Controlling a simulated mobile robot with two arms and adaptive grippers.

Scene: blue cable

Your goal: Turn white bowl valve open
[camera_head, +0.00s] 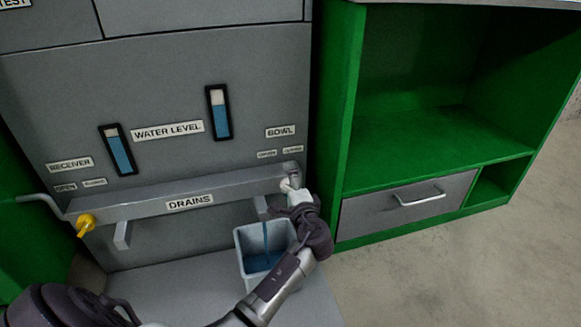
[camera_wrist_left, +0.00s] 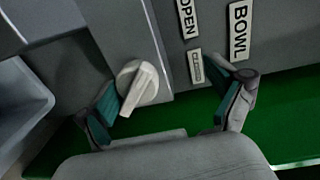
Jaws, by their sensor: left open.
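The white bowl valve (camera_head: 290,186) is a knob on the right end of the drain pipe, under the BOWL label (camera_head: 280,132). It also shows in the left wrist view (camera_wrist_left: 138,86), its handle slanting down to the left. My left gripper (camera_wrist_left: 172,98) is open, its fingers spread. The knob lies between the fingers, close to the left one; whether they touch is unclear. In the head view my left gripper (camera_head: 299,196) is at the valve and partly covers it. A blue stream (camera_head: 265,236) runs from the right outlet into a grey bin (camera_head: 246,246). My right gripper is not in view.
A yellow receiver valve (camera_head: 86,224) is at the pipe's left end. Two water level gauges (camera_head: 118,150) show blue. A green cabinet (camera_head: 345,130) with a grey drawer (camera_head: 408,203) stands close on the right. Open floor (camera_head: 450,270) lies in front of it.

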